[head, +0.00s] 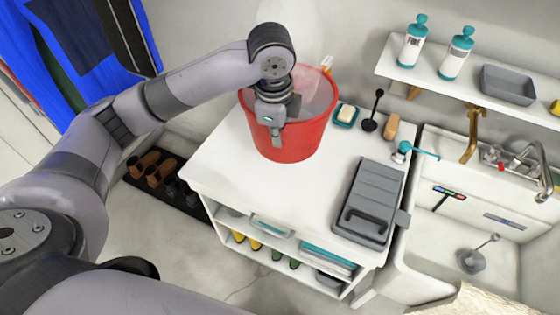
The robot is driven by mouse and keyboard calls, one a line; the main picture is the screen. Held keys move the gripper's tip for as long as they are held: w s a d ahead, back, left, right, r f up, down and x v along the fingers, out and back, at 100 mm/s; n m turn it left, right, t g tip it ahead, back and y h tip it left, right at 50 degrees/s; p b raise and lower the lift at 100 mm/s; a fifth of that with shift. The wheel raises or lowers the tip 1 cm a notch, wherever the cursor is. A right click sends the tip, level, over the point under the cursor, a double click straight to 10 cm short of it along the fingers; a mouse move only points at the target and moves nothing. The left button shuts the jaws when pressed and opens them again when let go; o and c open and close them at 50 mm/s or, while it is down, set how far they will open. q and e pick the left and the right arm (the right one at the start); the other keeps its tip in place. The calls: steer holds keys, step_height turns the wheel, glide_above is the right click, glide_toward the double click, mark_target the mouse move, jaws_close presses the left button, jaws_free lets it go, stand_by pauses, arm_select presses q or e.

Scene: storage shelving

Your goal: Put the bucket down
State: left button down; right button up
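The red bucket (290,140) is upright at the back of the white cabinet top (230,155). Its base appears to be at the surface, but I cannot tell whether it touches. My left gripper (275,128) reaches in from above and is at the bucket's near rim, with a finger against the outside wall. It looks shut on the rim; the inner side is hidden by the gripper. My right gripper is not in view.
A grey toolbox (366,203) lies at the cabinet's right. A soap dish (346,116), a black utensil (371,112) and a brown brush (392,127) sit right of the bucket. A sink (440,235) adjoins the right side. The cabinet top's front left is clear.

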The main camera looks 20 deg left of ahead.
arm_select(q)
steer(key=m, duration=0.1)
steer(key=w+a+r+m, duration=0.1)
steer(key=m, duration=0.1)
steer(key=w+a+m+p, duration=0.1)
steer(key=m, duration=0.1)
steer(key=shift+w+r+h, duration=0.2)
steer(key=shift+r+h, duration=0.1)
steer(key=shift+h, duration=0.1)
steer(key=shift+w+a+m, duration=0.15)
steer(key=shift+w+m, duration=0.15)
steer(key=shift+m, duration=0.3)
steer(key=shift+f+p, duration=0.3)
steer(key=shift+f, duration=0.05)
step_height(320, 180, down, 19)
steer(key=p, duration=0.2)
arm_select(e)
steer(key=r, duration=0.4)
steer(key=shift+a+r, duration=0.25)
arm_select(q)
steer(key=shift+f, duration=0.2)
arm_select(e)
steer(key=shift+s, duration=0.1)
